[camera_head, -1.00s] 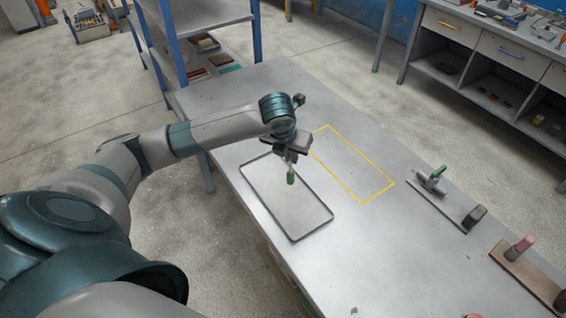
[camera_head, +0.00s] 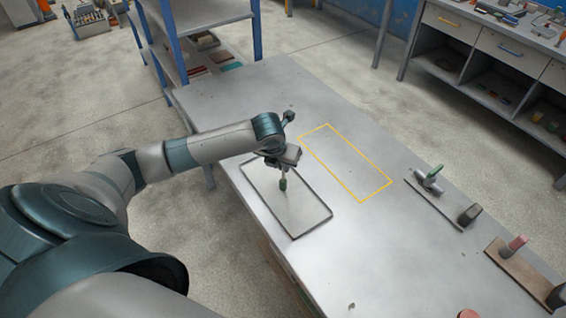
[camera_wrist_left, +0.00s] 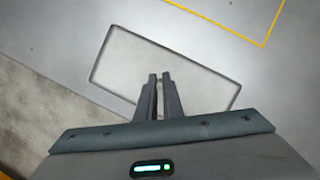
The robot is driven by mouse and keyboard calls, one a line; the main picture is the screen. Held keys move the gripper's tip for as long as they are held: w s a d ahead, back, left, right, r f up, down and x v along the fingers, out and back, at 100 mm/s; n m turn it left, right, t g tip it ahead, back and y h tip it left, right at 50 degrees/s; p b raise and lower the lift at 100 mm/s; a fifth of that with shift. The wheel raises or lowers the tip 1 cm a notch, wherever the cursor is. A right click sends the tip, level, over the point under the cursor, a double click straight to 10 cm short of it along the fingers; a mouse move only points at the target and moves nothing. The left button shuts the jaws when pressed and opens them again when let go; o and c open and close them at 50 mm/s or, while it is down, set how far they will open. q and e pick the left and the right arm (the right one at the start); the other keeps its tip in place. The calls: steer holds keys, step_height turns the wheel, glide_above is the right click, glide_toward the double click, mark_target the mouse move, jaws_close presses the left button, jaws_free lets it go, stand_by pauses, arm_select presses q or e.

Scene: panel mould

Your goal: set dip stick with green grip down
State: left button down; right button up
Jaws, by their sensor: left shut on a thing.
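The dip stick with green grip (camera_head: 283,185) is in my left gripper (camera_head: 283,173), which is shut on it. It hangs roughly upright over the shallow rectangular panel mould (camera_head: 312,222), green part just below the fingers. Whether its lower end touches the mould floor I cannot tell. In the left wrist view the two fingers (camera_wrist_left: 159,82) are close together in front of the mould (camera_wrist_left: 205,77), and the stick is mostly hidden by them. My right gripper is not in view.
A yellow outlined rectangle (camera_head: 376,188) on the table (camera_head: 400,260) is empty. At the right lie a grey board (camera_head: 432,206) with a green-handled tool (camera_head: 434,172) and dark block, and a brown board (camera_head: 520,275) with a pink-handled tool (camera_head: 515,245). A blue-posted shelf (camera_head: 205,55) stands behind.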

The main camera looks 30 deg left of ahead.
arm_select(q)
steer(key=shift+f, duration=0.2)
steer(key=c, duration=1.9)
jaws_free()
steer(key=shift+r, duration=0.2)
steer(key=shift+s+r, duration=0.2)
steer(key=shift+r, duration=0.4)
steer(key=b+v, duration=0.2)
steer(key=v, duration=0.8)
steer(key=shift+s+d+r+b, duration=0.1)
steer(key=shift+s+r+b, duration=0.1)
steer(key=shift+r+b, duration=0.1)
